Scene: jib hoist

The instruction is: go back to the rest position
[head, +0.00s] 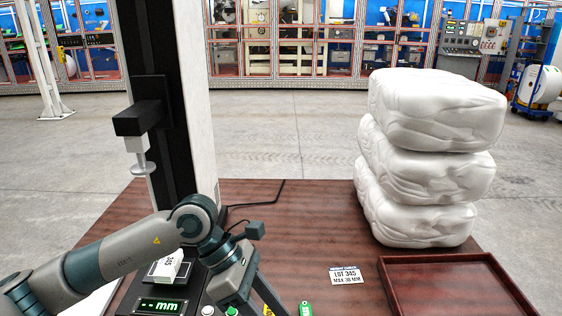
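My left arm comes in from the lower left and bends down at the wrist. My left gripper (250,290) points down over the front of the table, beside the gauge with the green "-- mm" display (160,305). Its fingers spread apart and nothing shows held between them; their tips are at or past the bottom edge. My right gripper is not in view.
A dark column with a black bracket and probe (140,135) rises behind my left wrist. A white block marked 345 (168,266) lies by the gauge. Stacked white bags (425,155) stand at right, behind an empty brown tray (455,262). The table (310,215) is clear mid-way, past a label card (346,275).

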